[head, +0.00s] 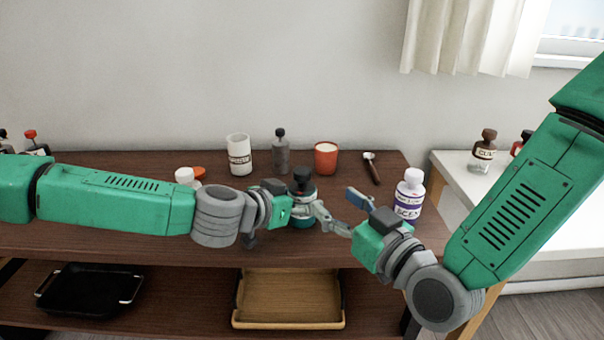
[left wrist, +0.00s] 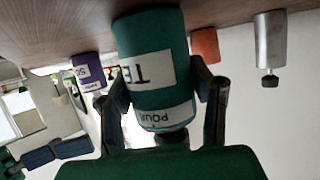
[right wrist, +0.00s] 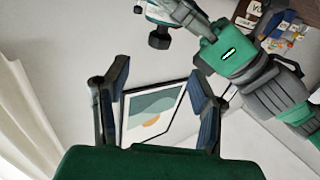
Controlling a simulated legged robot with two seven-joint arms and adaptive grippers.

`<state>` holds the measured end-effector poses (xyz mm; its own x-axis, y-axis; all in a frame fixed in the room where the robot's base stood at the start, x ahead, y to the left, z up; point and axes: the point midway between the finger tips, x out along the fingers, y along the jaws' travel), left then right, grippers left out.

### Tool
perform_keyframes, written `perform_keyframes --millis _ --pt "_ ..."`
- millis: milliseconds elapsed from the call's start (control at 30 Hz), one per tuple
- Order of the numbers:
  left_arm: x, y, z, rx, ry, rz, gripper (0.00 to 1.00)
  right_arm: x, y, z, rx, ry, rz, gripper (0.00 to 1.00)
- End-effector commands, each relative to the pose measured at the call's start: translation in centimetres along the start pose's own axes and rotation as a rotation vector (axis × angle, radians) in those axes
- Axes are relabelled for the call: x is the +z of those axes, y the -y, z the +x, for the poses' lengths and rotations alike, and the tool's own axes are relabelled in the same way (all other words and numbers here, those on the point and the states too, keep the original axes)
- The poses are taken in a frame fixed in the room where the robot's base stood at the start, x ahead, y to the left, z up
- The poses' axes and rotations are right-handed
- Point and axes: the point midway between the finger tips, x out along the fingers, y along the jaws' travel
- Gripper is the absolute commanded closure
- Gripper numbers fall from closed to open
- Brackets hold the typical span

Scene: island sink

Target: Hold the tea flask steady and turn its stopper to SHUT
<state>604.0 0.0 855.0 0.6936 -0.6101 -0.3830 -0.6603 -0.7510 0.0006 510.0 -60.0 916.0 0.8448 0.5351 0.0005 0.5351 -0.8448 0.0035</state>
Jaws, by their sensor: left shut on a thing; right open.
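The teal tea flask (left wrist: 148,62) has a white label reading "TE" and a pale ring marked "POUR". My left gripper (head: 298,197) is shut around its body, with one finger on each side in the left wrist view (left wrist: 162,98). The dark stopper (head: 303,177) is on top of the flask in the head view and shows at the upper edge of the right wrist view (right wrist: 158,40). My right gripper (head: 343,210) is open and empty, just right of the flask and apart from the stopper. I cannot tell whether the flask's base touches the table.
A white bottle with a purple label (head: 409,195) stands close behind my right gripper. A white jar (head: 238,155), a grey bottle (head: 281,152), an orange cup (head: 326,158) and a spoon (head: 372,168) are along the back. A wooden tray (head: 290,323) is on the lower shelf.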

Motion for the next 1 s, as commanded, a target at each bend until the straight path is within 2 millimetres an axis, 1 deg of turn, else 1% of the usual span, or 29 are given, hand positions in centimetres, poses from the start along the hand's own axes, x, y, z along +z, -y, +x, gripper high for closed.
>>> perform_keyframes --millis 167,400,500,600,700,1000 --pt "0.1 -0.1 0.0 0.002 0.002 -0.001 0.85 0.0 -0.1 3.0 0.002 -0.002 0.001 0.49" --pt "0.1 -0.1 0.0 0.001 0.002 -0.001 0.85 0.0 -0.1 7.8 0.002 -0.001 0.003 0.49" --pt "0.1 0.0 0.0 0.001 0.002 -0.001 0.85 0.0 -0.1 9.4 0.002 -0.002 0.003 0.49" --pt "0.1 0.0 0.0 0.001 0.002 -0.001 0.85 0.0 -0.1 10.5 0.001 0.001 0.003 0.49" --pt "0.1 0.0 0.0 0.000 0.002 -0.001 0.85 0.0 -0.1 11.1 0.002 0.000 0.003 0.49" --pt "0.1 0.0 0.0 0.000 0.002 -0.001 0.85 0.0 -0.1 11.3 0.001 0.001 0.003 0.49"
